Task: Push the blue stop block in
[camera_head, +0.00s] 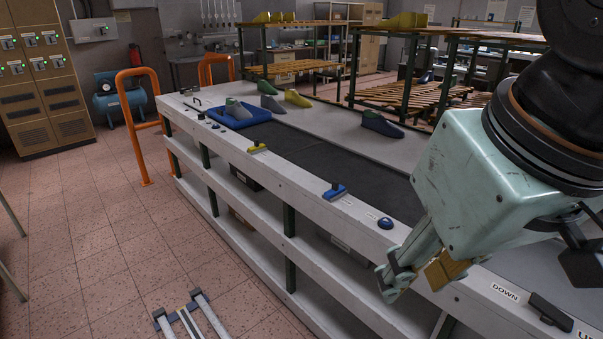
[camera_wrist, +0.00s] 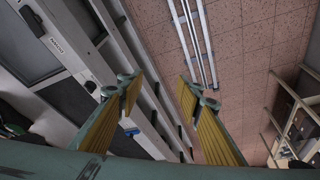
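The blue stop block (camera_head: 334,191) sits on the white front rail of the conveyor bench, at the edge of the dark belt (camera_head: 350,175). A small blue patch in the wrist view (camera_wrist: 131,131), beyond the left finger, looks like this block. My gripper (camera_head: 420,275) is in front of the bench, to the right of and nearer than the block, apart from it. In the wrist view (camera_wrist: 158,85) its two yellow-padded fingers stand well apart with nothing between them, above the floor.
A yellow block (camera_head: 256,147) sits farther along the rail. A blue round button (camera_head: 385,222) lies between my gripper and the blue block. A blue tray (camera_head: 240,121) holding lasts is on the belt. Loose lasts (camera_head: 380,124) stand behind it. Floor rails (camera_head: 186,322) lie in front.

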